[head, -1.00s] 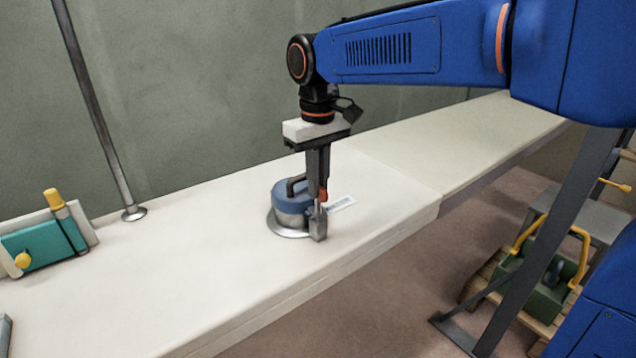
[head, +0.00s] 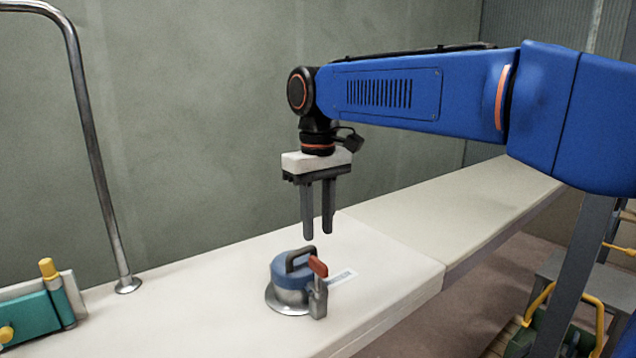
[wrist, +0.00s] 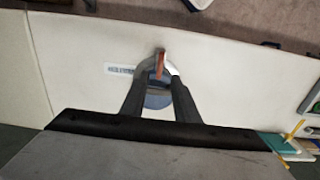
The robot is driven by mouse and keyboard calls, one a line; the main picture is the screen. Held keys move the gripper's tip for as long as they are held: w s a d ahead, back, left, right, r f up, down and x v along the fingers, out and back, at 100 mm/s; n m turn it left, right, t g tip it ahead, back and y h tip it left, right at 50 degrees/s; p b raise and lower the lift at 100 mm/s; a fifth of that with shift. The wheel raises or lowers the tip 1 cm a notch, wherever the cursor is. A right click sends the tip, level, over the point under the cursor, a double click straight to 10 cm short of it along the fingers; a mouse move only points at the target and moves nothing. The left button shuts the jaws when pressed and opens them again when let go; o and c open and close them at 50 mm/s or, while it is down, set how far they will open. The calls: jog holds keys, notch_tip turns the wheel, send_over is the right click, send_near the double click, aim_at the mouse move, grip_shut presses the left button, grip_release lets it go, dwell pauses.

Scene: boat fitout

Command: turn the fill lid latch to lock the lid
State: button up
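The fill lid (head: 284,273) is a round blue cap with a dark arched handle, seated on a metal ring (head: 285,303) on the white deck. Its latch has a red lever (head: 318,267) on a grey post (head: 318,300) at the lid's front right side. The lever also shows in the wrist view (wrist: 160,65), beyond the fingertips. My gripper (head: 318,236) points down above the lid and latch, apart from both. Its two fingers are spread with nothing between them. In the wrist view the fingers partly cover the lid (wrist: 158,100).
A printed label (head: 337,279) lies beside the lid. A metal rail (head: 103,195) stands on the deck at left, near a teal box (head: 35,315) with yellow parts. A green crate (head: 555,335) with yellow handles is low at right. The deck around the lid is clear.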

notch_tip(320, 180, up, 9)
dwell(0.3)
jog(key=shift+d, duration=0.1)
jog(key=s+d+f+m+t, duration=0.1)
jog(key=s+d+f+m, duration=0.1)
jog(key=s+d+f, duration=0.45)
jog(key=s+d+f+m+t, duration=0.15)
jog(key=d+f, duration=0.25)
jog(key=d, duration=0.5)
jog(key=s+d+f+m+t, duration=0.1)
jog(key=s+d+f, duration=0.4)
jog(key=f, duration=0.4)
jog(key=s+d+f+m+t, duration=0.1)
jog(key=s+d+f+m, duration=0.1)
jog(key=s+d+f, duration=0.3)
notch_tip(320, 180, down, 4)
jog(key=s, duration=0.2)
jog(key=shift+s+d, duration=0.3)
jog(key=shift+s, duration=0.1)
jog(key=shift+f, duration=0.1)
